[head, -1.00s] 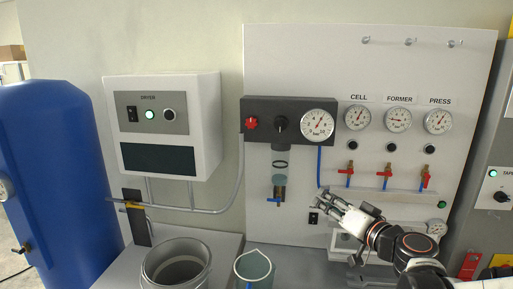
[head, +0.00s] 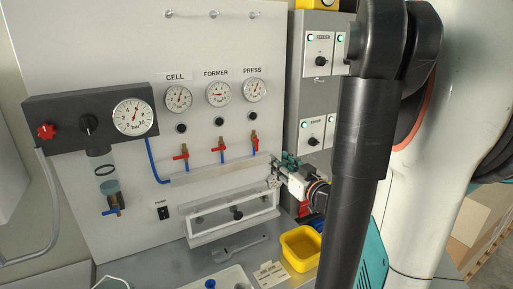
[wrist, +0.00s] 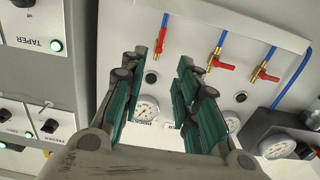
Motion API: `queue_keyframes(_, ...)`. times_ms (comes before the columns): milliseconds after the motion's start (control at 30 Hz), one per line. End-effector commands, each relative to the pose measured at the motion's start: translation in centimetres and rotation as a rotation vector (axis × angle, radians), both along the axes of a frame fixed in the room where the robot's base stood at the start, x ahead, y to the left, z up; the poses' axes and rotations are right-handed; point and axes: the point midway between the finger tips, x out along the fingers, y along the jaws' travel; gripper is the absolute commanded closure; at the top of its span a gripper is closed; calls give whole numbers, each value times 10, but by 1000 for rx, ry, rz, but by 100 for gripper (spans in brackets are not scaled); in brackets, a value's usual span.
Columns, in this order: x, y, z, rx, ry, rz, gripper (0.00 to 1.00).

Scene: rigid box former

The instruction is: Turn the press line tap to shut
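The press line tap (head: 254,142) is the rightmost of three small taps on the white panel, below the PRESS gauge (head: 255,90). Its red handle lies in line with its blue pipe. In the wrist view the tap (wrist: 160,42) shows upside down, just beyond the fingertips and roughly midway between them. My gripper (head: 280,168) is beside the panel, right of and below the tap. In the wrist view my gripper (wrist: 160,66) is open, its green-padded fingers apart with nothing between them. It appears clear of the handle.
The former tap (head: 222,150) and cell tap (head: 184,154) stand to the left, with red handles across their pipes. A pale ledge (head: 215,172) runs below the taps. Grey control boxes (head: 318,65) stand to the right. A yellow bin (head: 299,246) sits on the bench.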

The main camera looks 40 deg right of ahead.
Motion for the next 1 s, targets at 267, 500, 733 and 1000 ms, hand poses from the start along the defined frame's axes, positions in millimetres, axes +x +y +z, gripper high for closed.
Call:
queue_keyframes(267, 51, -10, -2, 2, 0, 6, 71)
queue_keyframes(500, 94, -20, -2, 2, 0, 5, 71)
queue_keyframes(733, 120, -27, -1, 3, -1, 3, 71)
queue_keyframes(1000, 126, -29, 0, 3, -1, 2, 71)
